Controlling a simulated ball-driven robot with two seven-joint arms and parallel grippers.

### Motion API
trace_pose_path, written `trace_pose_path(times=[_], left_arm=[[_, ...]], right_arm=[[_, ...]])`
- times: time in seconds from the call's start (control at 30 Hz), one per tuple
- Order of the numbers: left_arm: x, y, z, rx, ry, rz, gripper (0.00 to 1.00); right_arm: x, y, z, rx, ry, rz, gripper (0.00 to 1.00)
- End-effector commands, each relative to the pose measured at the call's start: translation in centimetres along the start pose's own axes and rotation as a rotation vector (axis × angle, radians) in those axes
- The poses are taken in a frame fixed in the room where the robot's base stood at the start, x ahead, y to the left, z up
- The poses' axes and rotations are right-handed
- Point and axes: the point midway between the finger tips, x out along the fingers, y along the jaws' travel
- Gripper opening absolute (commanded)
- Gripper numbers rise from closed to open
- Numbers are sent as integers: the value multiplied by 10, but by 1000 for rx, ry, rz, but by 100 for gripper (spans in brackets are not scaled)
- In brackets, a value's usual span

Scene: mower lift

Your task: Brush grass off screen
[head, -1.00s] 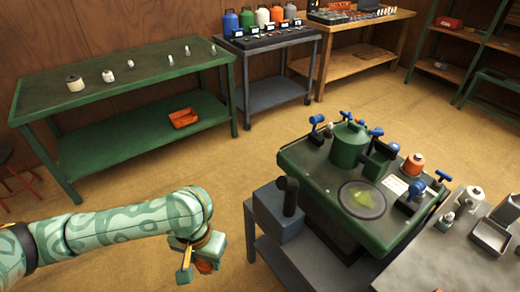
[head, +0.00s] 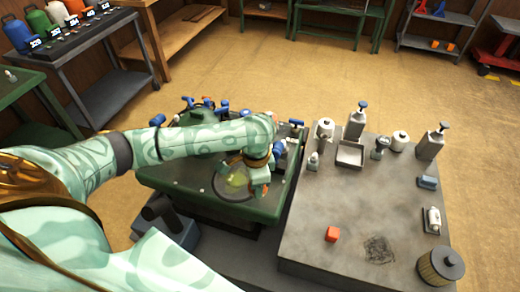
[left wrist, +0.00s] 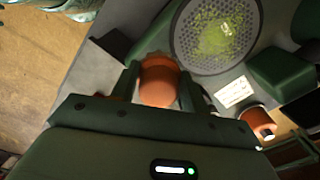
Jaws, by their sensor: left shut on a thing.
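The round dark screen (head: 222,190) lies on the green machine top, with a yellow-green patch of grass (head: 238,180) on its middle. In the left wrist view the screen (left wrist: 188,52) is a perforated disc near the top, and the grass (left wrist: 220,34) is spread over it. My left gripper (head: 258,188) is above the screen's right side in the head view. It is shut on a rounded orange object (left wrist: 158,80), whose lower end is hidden. I cannot tell whether it touches the screen. My right gripper is not in view.
Blue-handled clamps (head: 296,123) stand around the green machine (head: 185,180). An orange part with a pale end (left wrist: 258,122) is close by.

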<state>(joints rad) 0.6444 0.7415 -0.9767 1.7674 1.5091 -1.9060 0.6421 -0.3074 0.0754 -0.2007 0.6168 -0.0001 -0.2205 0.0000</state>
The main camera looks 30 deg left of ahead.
Motion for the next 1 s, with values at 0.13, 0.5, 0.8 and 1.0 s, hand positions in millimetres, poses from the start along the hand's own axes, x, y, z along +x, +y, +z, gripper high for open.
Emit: trace_pose_path(times=[0.13, 0.5, 0.8, 1.0], left_arm=[[-12, -38, -9, 347, 4, 1, 27], [-17, -80, -15, 792, 16, 1, 27], [3, -81, -15, 807, 16, 1, 27], [26, -81, -15, 805, 15, 2, 27]], right_arm=[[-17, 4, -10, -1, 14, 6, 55], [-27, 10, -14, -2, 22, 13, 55], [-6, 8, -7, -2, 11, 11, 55], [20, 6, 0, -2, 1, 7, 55]])
